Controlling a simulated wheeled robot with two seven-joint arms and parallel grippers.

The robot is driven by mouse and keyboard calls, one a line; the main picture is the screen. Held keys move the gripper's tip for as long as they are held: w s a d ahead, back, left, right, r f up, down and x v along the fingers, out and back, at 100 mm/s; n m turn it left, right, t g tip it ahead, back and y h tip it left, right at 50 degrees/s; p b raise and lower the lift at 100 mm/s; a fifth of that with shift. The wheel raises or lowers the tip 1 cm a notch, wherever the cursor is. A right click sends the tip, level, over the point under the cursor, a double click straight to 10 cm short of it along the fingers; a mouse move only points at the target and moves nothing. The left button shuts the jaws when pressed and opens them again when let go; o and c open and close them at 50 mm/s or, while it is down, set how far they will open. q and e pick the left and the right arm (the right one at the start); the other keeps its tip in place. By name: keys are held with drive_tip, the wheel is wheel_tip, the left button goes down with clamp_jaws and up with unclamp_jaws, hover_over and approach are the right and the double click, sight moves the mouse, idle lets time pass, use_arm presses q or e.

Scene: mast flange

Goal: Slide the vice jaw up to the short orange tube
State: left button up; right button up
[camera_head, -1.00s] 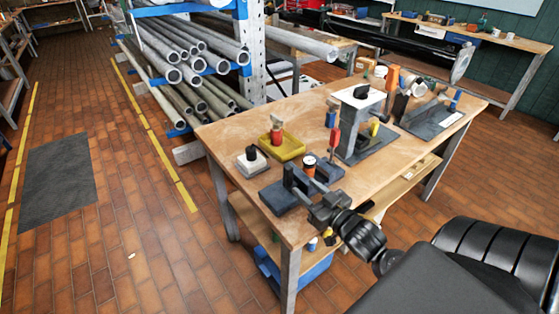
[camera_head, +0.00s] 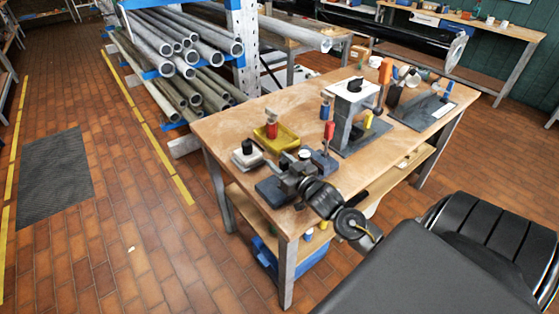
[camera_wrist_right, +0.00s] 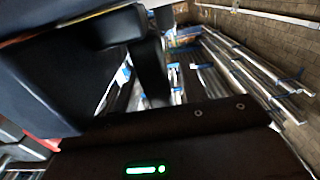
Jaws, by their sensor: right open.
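The vice (camera_head: 270,191) is a dark blue-grey block device at the near left of the bench, with a second part of it (camera_head: 322,161) behind my arm. My right gripper (camera_head: 292,173) is over the vice and covers much of it. It is open, with no object visibly in it; whether it touches the jaw I cannot tell. The short orange tube is mostly hidden behind the gripper; a round pale top (camera_head: 304,154) shows there. In the right wrist view, large dark blue-grey shapes (camera_wrist_right: 45,80) fill the left, close to the camera. My left gripper is not in view.
A tall grey stand (camera_head: 345,115) is to the right. A pipe rack (camera_head: 185,50) stands behind.

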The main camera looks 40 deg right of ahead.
drive_tip(key=shift+w, duration=0.1)
drive_tip(key=c, duration=0.9)
drive_tip(key=shift+d+r+p, duration=0.1)
drive_tip(key=shift+d+p, duration=0.4)
drive_tip(key=shift+d, duration=0.75)
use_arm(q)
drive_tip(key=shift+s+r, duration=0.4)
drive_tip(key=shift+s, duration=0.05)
use_arm(e)
drive_tip(key=o, duration=0.6)
drive_tip(key=shift+d, duration=0.15)
drive_tip(key=o, duration=0.3)
drive_tip(key=shift+d, duration=0.15)
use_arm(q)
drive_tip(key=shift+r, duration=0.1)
